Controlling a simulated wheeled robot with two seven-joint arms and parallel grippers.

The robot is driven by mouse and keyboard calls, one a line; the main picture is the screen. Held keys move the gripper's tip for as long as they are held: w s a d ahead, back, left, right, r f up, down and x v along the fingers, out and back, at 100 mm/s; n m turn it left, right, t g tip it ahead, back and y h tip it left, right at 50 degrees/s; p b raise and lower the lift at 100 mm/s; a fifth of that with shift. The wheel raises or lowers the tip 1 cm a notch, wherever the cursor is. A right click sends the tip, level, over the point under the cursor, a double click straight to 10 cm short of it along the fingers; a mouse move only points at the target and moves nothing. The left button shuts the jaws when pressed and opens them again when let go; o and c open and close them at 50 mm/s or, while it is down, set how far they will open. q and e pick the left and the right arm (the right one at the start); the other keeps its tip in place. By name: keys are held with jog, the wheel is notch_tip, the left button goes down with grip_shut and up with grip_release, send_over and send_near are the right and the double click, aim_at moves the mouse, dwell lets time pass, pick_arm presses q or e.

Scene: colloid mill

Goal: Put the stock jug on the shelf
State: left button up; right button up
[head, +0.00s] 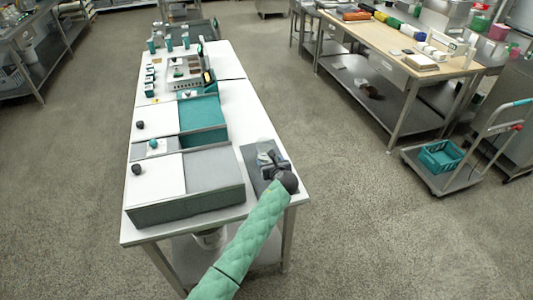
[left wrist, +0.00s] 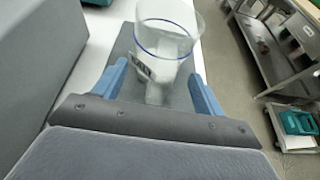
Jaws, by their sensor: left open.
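A clear jug (left wrist: 165,45) with a blue line round it stands upright on a dark grey mat (left wrist: 125,45) in the left wrist view. In the head view the jug (head: 264,158) is partly hidden by my left gripper (head: 268,163), at the right front of the white table. My left gripper (left wrist: 160,90) is open, with one blue finger on each side of the jug's lower part. I cannot tell whether the fingers touch it. A metal lower shelf (head: 365,88) shows under the wood-topped table. My right gripper is not in view.
A grey box-like unit (head: 190,203) stands left of the mat on the white table (head: 268,128). Teal-topped equipment (head: 203,115) stands behind it. A trolley (head: 433,172) with a teal crate (head: 440,156) stands at right. The floor between the tables is clear.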

pick_arm(q)
jog(key=shift+w+a+f, duration=0.25)
jog(key=shift+w+f, duration=0.15)
jog(key=shift+w, duration=0.1)
jog(key=shift+s+d+r, duration=0.1)
jog(key=shift+r, duration=0.05)
jog(key=c, duration=0.6)
grip_shut()
